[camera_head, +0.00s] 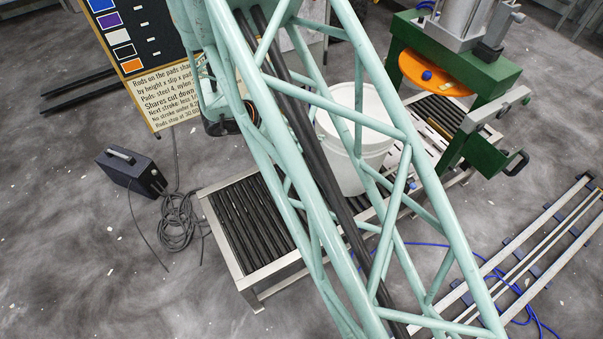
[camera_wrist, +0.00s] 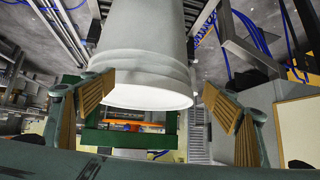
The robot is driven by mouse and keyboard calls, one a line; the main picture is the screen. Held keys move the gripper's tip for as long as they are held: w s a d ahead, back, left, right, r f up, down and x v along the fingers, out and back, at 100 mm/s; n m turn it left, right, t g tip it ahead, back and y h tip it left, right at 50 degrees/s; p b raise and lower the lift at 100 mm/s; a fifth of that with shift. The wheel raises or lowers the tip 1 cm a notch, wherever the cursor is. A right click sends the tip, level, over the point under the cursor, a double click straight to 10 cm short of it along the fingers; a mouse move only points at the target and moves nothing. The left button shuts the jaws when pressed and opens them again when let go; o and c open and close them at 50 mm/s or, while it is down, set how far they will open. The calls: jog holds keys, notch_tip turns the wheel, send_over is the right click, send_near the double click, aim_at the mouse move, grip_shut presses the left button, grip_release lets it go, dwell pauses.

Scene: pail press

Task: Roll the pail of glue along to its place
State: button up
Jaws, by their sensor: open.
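The white pail (camera_head: 346,170) stands upright on the roller conveyor (camera_head: 245,215), partly hidden behind my lattice arm in the head view. Bare rollers show to its left, and the press stands to its right. In the wrist view the pail (camera_wrist: 145,35) fills the upper middle, its rim towards the lower part of the picture. My gripper (camera_wrist: 158,88) is open there, with one orange-padded finger at each side of the pail. I cannot tell whether either pad touches it. The fingers are hidden in the head view.
The green press (camera_head: 495,75) carries an orange round plate (camera_head: 435,75) above more rollers (camera_head: 440,110). A black handle (camera_head: 517,165) sticks out from its front. A dark box (camera_head: 130,170) with coiled cable and a sign board (camera_head: 155,85) stand left. Blue hose crosses the floor at right.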

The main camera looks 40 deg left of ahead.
jog(key=s+f+h, duration=0.1)
jog(key=f, duration=1)
jog(key=s+f+m+t+h, duration=0.1)
jog(key=s+f, duration=0.1)
jog(key=f, duration=1)
jog(key=shift+s+d+p, duration=0.25)
jog(key=shift+d+p, duration=0.15)
jog(key=shift+d, duration=0.05)
jog(key=w+d+f+b, duration=0.1)
jog(key=w+f+b, duration=0.1)
jog(key=w+f, duration=0.2)
jog(key=shift+w+d+f, duration=0.25)
jog(key=shift+d+f, duration=0.15)
jog(key=shift+f, duration=0.55)
jog(key=shift+w+d+b, duration=0.15)
jog(key=shift+w+d, duration=0.2)
jog(key=shift+w, duration=0.55)
jog(key=shift+w+d+b, duration=0.15)
jog(key=shift+w+d, duration=0.2)
jog(key=shift+w, duration=0.55)
jog(key=shift+w+d+b, duration=0.15)
jog(key=shift+w+d, duration=0.2)
jog(key=shift+w, duration=0.55)
